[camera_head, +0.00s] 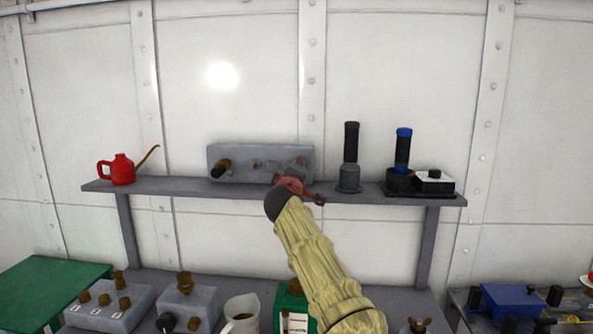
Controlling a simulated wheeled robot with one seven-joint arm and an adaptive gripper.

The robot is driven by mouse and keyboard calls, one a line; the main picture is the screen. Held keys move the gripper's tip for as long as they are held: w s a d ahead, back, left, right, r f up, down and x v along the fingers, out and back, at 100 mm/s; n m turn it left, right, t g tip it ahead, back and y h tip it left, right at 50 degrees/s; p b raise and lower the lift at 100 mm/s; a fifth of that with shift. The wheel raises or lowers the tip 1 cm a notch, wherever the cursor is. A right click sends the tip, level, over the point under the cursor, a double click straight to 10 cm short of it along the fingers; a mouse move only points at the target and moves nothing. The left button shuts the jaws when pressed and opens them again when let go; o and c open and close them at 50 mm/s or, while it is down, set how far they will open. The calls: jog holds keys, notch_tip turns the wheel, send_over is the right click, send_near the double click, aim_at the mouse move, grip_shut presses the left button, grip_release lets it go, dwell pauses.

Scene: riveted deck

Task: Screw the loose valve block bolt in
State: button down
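A long grey block (233,155) stands on the raised shelf, and it may be the valve block. A dark knob with a brass collar (221,168) sticks out at its left end. Small fittings show along its front, too small to tell apart, and I cannot tell which is the loose bolt. My arm, in a pale yellow sleeve, reaches up from the lower right. My gripper (305,190), reddish with dark ends, is at the shelf edge in front of the block's right part. It hides part of the block, and its fingers are too small to read.
On the shelf are a red oil can (122,170), a dark cylinder (350,155) and a blue-topped one (403,145). On the bench below are grey blocks with brass knobs (185,305), a white mug (241,315) and a green box (292,302).

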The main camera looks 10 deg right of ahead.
jog(key=shift+w+f, duration=0.1)
jog(key=shift+f, duration=0.35)
jog(key=c, duration=2)
grip_release()
jog(key=o, duration=0.5)
jog(key=shift+r, duration=0.25)
jog(key=shift+c, duration=0.2)
jog(key=shift+r, duration=0.1)
